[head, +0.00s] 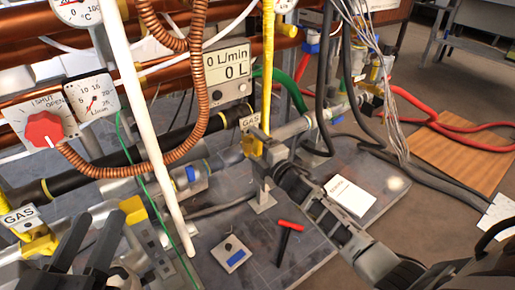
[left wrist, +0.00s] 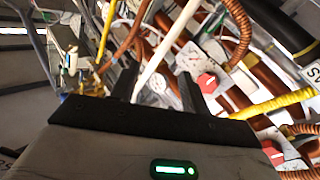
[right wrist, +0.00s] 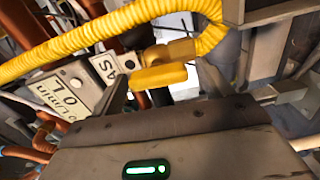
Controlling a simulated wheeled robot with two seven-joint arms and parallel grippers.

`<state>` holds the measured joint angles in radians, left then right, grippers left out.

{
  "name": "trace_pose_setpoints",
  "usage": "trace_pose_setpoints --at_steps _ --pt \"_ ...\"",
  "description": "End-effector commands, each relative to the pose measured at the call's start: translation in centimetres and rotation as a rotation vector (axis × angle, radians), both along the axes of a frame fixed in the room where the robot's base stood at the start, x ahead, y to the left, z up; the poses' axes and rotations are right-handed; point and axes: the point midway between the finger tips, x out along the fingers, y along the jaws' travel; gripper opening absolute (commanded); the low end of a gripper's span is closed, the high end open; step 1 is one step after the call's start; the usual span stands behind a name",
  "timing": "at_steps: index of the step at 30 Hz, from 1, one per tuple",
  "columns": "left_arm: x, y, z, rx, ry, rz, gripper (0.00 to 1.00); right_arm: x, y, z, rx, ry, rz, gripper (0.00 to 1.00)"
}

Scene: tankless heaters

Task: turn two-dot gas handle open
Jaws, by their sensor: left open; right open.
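A yellow gas handle (head: 251,144) sits under a GAS tag (head: 250,121) near the middle of the head view. My right gripper (head: 265,158) is open right at this handle. In the right wrist view the yellow handle (right wrist: 158,77) lies across the gap between the open fingers; I cannot tell whether they touch it. A second GAS tag (head: 18,217) with yellow parts (head: 38,242) is at the lower left. My left gripper (head: 88,237) is open and empty beside it. Dots on either are too small to make out.
A red knob (head: 44,129) and a white pipe (head: 140,120) stand at the left. A copper coil (head: 203,90) and a yellow hose (head: 267,60) hang above. A plate with a blue mark (head: 234,254) and a red-topped tool (head: 289,228) lie on the grey base.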

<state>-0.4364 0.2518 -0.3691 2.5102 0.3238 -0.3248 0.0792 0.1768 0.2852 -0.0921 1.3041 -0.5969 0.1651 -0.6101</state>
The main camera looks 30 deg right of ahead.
Motion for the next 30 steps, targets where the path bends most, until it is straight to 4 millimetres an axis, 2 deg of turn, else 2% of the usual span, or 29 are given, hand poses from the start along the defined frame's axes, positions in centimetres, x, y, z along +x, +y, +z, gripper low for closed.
trace_pose_setpoints --at_steps 5,7,12,21,25,30 --pt "-0.1 -0.1 0.1 -0.012 0.031 -0.009 0.46 -1.1 -0.1 0.1 0.002 0.002 0.000 0.78" --pt "-0.7 -0.2 -1.3 -0.033 0.128 -0.012 0.46 -2.2 -0.3 0.2 0.002 0.003 -0.001 0.78" --pt "-2.0 -0.7 -3.0 -0.073 0.297 -0.039 0.46 -6.2 -0.8 0.2 0.001 0.005 -0.002 0.78" --pt "-1.8 -0.2 -3.5 0.033 0.298 -0.011 0.46 -12.9 -1.8 0.2 0.003 0.004 -0.002 0.78" --pt "-1.8 -0.1 -3.8 0.056 0.301 -0.004 0.46 -14.7 -2.1 0.1 0.001 0.002 -0.001 0.78" --pt "-1.8 -0.1 -4.0 0.070 0.303 0.000 0.46 -15.7 -2.2 0.0 0.000 0.001 0.000 0.78"
